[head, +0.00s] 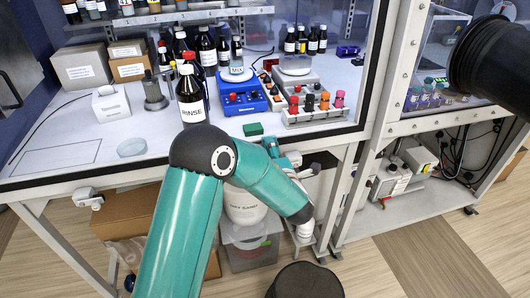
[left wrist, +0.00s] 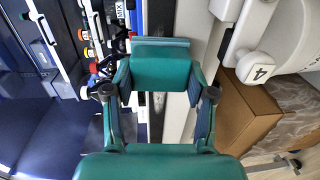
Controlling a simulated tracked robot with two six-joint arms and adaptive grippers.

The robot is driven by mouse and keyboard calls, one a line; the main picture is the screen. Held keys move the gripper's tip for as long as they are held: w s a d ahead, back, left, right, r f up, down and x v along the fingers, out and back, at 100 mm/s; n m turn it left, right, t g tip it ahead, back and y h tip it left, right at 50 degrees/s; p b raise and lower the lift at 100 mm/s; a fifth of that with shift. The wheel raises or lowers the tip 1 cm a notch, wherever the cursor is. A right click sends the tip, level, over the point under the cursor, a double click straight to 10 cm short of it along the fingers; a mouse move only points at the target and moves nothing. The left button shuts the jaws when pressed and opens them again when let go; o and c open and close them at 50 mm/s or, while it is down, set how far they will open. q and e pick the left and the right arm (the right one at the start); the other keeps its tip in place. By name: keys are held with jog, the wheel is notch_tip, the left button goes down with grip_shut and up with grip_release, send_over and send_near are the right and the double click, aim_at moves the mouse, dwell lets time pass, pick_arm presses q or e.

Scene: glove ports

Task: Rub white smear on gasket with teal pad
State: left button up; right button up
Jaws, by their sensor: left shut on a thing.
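My left gripper (left wrist: 160,92) is shut on the teal pad (left wrist: 160,70), a block with a blue-grey layer along its far edge. In the left wrist view a dark strip (left wrist: 158,112), seemingly the gasket, runs under the pad and shows a pale greyish mark; the pad covers part of it. I cannot tell whether the pad touches the strip. In the head view my left gripper (head: 280,156) is at the bench's front edge, partly behind my teal arm. The dark gasket strip (head: 80,179) runs along that edge. My right gripper is not in view.
A black glove port (head: 490,62) juts out at right. A white tub (head: 243,207) stands below.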

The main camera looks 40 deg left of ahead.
pick_arm(q)
jog(key=shift+w+d, duration=1)
jog(key=shift+w, duration=0.4)
jog(key=s+a+b, duration=0.1)
jog(key=s+a, duration=0.7)
jog(key=s, duration=0.3)
jog(key=shift+a, duration=0.3)
jog(key=shift+b, duration=0.3)
jog(key=v, duration=0.6)
dwell(0.5)
